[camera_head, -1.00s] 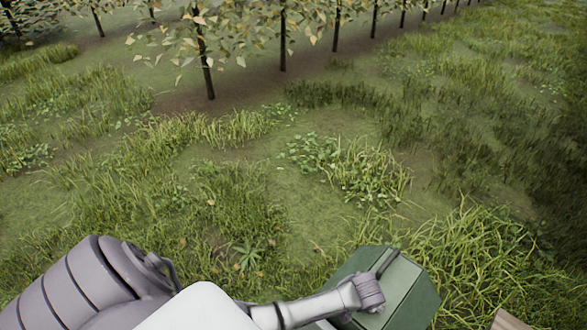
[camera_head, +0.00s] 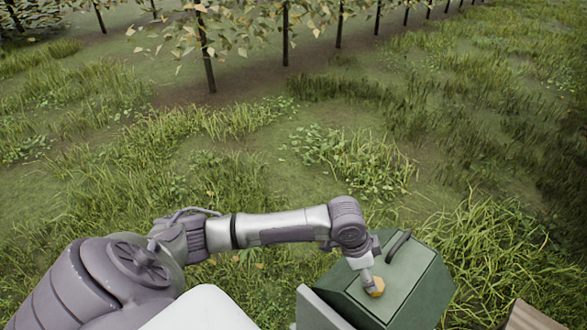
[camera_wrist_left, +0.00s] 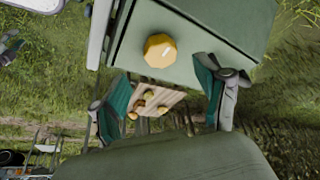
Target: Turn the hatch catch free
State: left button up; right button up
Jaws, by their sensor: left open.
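A green box (camera_head: 415,262) with a dark bar handle (camera_head: 398,246) stands at the lower right of the head view. The yellow, many-sided catch knob (camera_head: 376,287) is on its near side, and it also shows in the left wrist view (camera_wrist_left: 160,50) against the green panel. My left gripper (camera_wrist_left: 163,86) is open and empty, with its teal-padded fingers spread to either side below the knob in that picture. In the head view the left wrist is right above the knob and hides part of the gripper. I cannot tell whether a finger touches the knob. My right gripper is out of view.
A wooden surface (camera_head: 530,318) lies at the bottom right, and the left wrist view shows a wooden board (camera_wrist_left: 165,97) with several yellowish fruits. A grey panel (camera_head: 317,312) stands beside the box. Grass surrounds it, with a row of trees at the back.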

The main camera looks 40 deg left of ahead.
pick_arm(q)
jog(key=v, duration=0.7)
jog(key=s+d+f+n+t, duration=0.1)
jog(key=s+d+f, duration=0.2)
jog(key=s, duration=0.2)
jog(key=s+d+f+n, duration=0.2)
jog(key=s+d+f, duration=0.1)
jog(key=s+f, duration=0.15)
jog(key=s+a+f+n+y+b, duration=0.1)
jog(key=s+a+f, duration=0.1)
jog(key=f, duration=0.6)
jog(key=s+a+f+n+g+y+b, duration=0.1)
jog(key=s+a+f, duration=0.1)
jog(key=s+f, duration=0.3)
jog(key=s+a+f+n+y+b, duration=0.1)
jog(key=s+a+f+n, duration=0.1)
jog(key=f, duration=1)
jog(key=shift+s+a+f+g, duration=0.3)
jog(key=shift+s+a, duration=0.2)
jog(key=shift+s, duration=0.75)
